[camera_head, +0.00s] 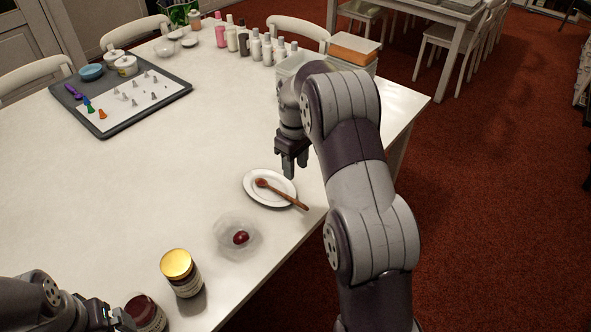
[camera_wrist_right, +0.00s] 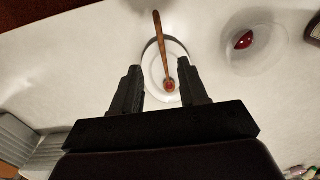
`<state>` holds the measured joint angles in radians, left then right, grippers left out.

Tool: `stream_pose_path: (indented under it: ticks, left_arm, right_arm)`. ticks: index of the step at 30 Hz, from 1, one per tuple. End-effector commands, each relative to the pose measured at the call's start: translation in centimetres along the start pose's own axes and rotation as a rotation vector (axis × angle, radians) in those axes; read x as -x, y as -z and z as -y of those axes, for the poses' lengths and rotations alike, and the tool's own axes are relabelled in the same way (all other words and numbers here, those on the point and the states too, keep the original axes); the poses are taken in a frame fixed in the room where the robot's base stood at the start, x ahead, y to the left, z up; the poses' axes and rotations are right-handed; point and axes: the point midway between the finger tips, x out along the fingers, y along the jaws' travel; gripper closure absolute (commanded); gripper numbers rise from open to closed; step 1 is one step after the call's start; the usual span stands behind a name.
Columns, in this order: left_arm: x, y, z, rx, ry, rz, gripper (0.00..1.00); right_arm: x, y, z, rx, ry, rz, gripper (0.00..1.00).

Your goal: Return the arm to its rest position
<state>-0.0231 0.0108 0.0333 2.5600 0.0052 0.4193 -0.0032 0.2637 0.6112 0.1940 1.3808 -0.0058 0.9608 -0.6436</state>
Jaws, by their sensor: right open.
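My right gripper (camera_head: 291,167) is open and empty, pointing down above the far side of a white plate (camera_head: 257,197). A wooden spoon (camera_head: 283,194) with a reddish bowl lies across that plate, its handle past the rim. In the right wrist view, the open fingers (camera_wrist_right: 158,68) frame the plate (camera_wrist_right: 153,85) and spoon (camera_wrist_right: 160,45), with nothing between them. My left gripper (camera_head: 120,318) is at the bottom left beside a dark red jar (camera_head: 146,313). Its fingers are partly cut off, so I cannot tell whether they grip the jar.
A clear bowl (camera_head: 225,228) with a dark red blob and a gold-lidded jar (camera_head: 178,266) stand near the front edge. A grey tray (camera_head: 160,108) holds piping tips. Several bottles (camera_head: 243,42) and a box (camera_head: 353,48) stand at the back. The table's middle is clear.

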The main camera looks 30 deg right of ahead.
Motion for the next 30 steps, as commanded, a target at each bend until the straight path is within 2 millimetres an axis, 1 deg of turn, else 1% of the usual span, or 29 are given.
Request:
stream_pose_path:
  ticks: [8, 11, 12, 13, 14, 17, 18, 20, 21, 24, 25, 27, 30]
  left_arm:
    - [0.0, 0.0, 0.0, 0.000, 0.000, 0.000, 0.03]
    - [0.0, 0.0, 0.0, 0.000, 0.000, 0.000, 0.03]
    - [0.0, 0.0, 0.0, 0.000, 0.000, 0.000, 0.03]
    - [0.0, 0.0, 0.0, 0.000, 0.000, 0.000, 0.03]
    - [0.1, 0.0, 0.0, 0.000, 0.000, 0.000, 0.03]
    - [1.1, 0.1, 0.0, 0.000, 0.000, 0.000, 0.03]
    - [1.6, 0.2, 0.0, 0.000, 0.000, 0.000, 0.03]
    - [2.3, 0.3, 0.0, 0.000, 0.000, 0.000, 0.03]
    - [2.8, 0.3, 0.0, 0.000, 0.000, 0.000, 0.03]
    - [3.9, 0.5, 0.0, 0.000, 0.000, 0.000, 0.03]
    - [4.1, 0.5, 0.0, 0.000, 0.000, 0.000, 0.03]
    - [4.6, 0.6, 0.0, 0.000, 0.000, 0.000, 0.03]
    - [4.7, 0.6, 0.0, 0.000, 0.000, 0.000, 0.03]
  right_arm:
    - [-0.1, 0.0, 0.0, 0.000, 0.000, 0.000, 0.57]
    - [-0.1, 0.4, -0.3, -0.059, -0.014, -0.020, 0.57]
    - [-1.1, 0.1, 0.0, -0.127, -0.015, -0.025, 0.57]
    - [-2.0, -0.7, 0.6, -0.177, -0.009, -0.017, 0.57]
    - [-2.3, -1.5, 1.3, -0.224, -0.007, -0.016, 0.57]
    - [-1.4, -4.5, 5.6, -0.355, -0.009, -0.029, 0.57]
    - [-0.6, -5.9, 7.6, -0.395, -0.010, -0.036, 0.57]
    - [0.7, -8.3, 10.8, -0.439, -0.011, -0.049, 0.57]
    - [1.6, -9.9, 12.9, -0.455, -0.011, -0.058, 0.57]
    - [3.6, -13.9, 17.3, -0.448, -0.011, -0.077, 0.57]
    - [4.1, -14.9, 18.2, -0.432, -0.011, -0.080, 0.57]
    - [5.3, -16.0, 19.7, -0.392, -0.013, -0.096, 0.57]
    - [6.2, -15.4, 20.1, -0.365, -0.018, -0.130, 0.57]
